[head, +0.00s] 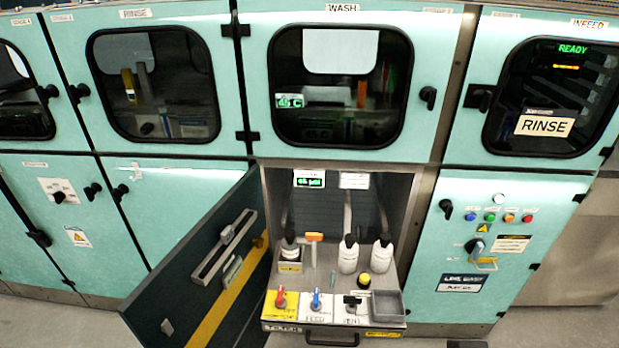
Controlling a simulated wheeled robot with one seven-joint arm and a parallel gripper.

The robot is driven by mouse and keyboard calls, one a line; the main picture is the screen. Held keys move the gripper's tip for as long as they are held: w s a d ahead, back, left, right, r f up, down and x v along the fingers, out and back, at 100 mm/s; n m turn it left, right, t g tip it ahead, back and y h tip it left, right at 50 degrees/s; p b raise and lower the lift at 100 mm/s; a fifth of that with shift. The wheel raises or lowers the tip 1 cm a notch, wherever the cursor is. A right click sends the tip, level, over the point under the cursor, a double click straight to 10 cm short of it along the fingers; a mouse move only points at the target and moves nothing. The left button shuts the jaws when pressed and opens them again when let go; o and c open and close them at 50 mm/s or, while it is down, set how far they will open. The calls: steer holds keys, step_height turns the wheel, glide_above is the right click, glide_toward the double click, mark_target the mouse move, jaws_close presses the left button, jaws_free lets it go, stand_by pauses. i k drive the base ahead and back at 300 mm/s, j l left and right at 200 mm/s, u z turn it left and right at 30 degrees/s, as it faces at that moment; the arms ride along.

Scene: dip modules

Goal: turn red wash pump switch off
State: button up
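The red switch (280,297) sits on a yellow plate at the left front of a grey shelf (318,274), in the open lower bay under the WASH window. Its red handle appears to point roughly upward in the picture; the exact angle and the plate's print are too small to read. A blue switch (316,299) is beside it on a white plate, and a black switch (352,302) is further right. My gripper is not in view.
The dark bay door (195,265) stands open to the left. White bottles (348,254), an orange-headed tool (314,238), a yellow-topped knob (364,280) and a grey bin (388,306) are on the shelf. The RINSE cabinet panel (500,290) is shut. A dark handle (332,340) is at the front.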

mark_target(280, 300)
steer(key=i+j+u, duration=0.6)
steer(key=i, duration=0.2)
steer(key=j, duration=0.05)
